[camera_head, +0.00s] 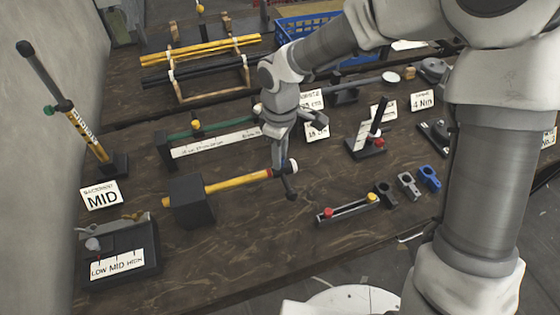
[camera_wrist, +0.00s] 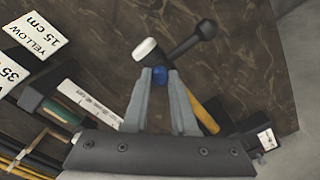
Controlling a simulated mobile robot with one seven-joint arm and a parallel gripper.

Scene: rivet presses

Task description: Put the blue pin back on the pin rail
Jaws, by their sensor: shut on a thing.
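The blue pin (camera_wrist: 160,75) shows as a small blue head between my fingertips in the wrist view; the rest of it is hidden. My gripper (camera_wrist: 160,84) is shut on it, at the end of the yellow bar (camera_wrist: 207,115). I cannot tell whether the pin is still in the bar. In the head view my gripper (camera_head: 277,168) is over that end of the yellow bar (camera_head: 237,181), and the blue pin is hidden there.
A dark lever with a ball end (camera_wrist: 206,30) and a white knob (camera_wrist: 145,49) are right by my fingertips. A dark block (camera_head: 192,201) holds the bar's left end. Clamps (camera_head: 407,185) stand right of the rail.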

